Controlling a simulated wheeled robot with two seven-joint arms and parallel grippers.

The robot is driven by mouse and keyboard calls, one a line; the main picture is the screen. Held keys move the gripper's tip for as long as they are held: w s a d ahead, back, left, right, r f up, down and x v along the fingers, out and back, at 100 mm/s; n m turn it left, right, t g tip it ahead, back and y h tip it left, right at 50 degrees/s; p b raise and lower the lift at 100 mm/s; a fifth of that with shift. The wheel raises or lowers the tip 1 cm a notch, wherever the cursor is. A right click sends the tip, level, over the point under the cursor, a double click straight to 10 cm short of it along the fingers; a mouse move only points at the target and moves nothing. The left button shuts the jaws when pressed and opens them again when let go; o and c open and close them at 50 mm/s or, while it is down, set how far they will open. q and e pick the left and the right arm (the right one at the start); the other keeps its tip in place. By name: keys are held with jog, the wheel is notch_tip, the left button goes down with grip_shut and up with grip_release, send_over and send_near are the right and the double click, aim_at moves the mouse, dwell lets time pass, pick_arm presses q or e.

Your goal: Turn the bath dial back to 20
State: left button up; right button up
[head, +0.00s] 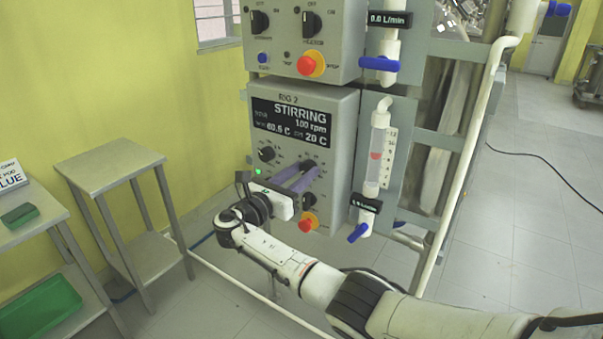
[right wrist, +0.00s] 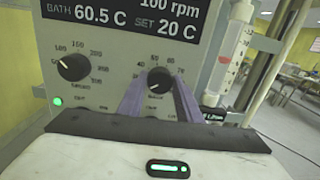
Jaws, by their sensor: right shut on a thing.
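The grey RIG 2 control box (head: 345,130) has a display (head: 291,122) reading STIRRING, 100 rpm, a bath value of 60.5 C and SET 20 C. In the right wrist view, the display (right wrist: 135,12) reads BATH 60.5 C and SET 20 C. The black bath dial (right wrist: 159,79) sits between the purple fingers of my right gripper (right wrist: 160,84), which is shut on it. In the head view, my right gripper (head: 307,172) reaches the box front and largely hides this dial. My left gripper is not in view.
Another black dial (right wrist: 72,67) is left of the held one; it also shows in the head view (head: 267,154). A red stop button (head: 308,221) is just below my gripper. A flow tube with a blue valve handle (head: 358,233) stands right of the box. A metal table (head: 108,170) is at left.

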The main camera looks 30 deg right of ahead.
jog(key=shift+f+n, duration=0.1)
jog(key=shift+n, duration=0.8)
jog(key=o, duration=1)
jog(key=shift+o, duration=0.2)
jog(key=shift+a, duration=0.1)
jog(key=v, duration=1)
jog(key=shift+b, duration=0.45)
jog(key=shift+s+f, duration=0.1)
jog(key=shift+f, duration=0.1)
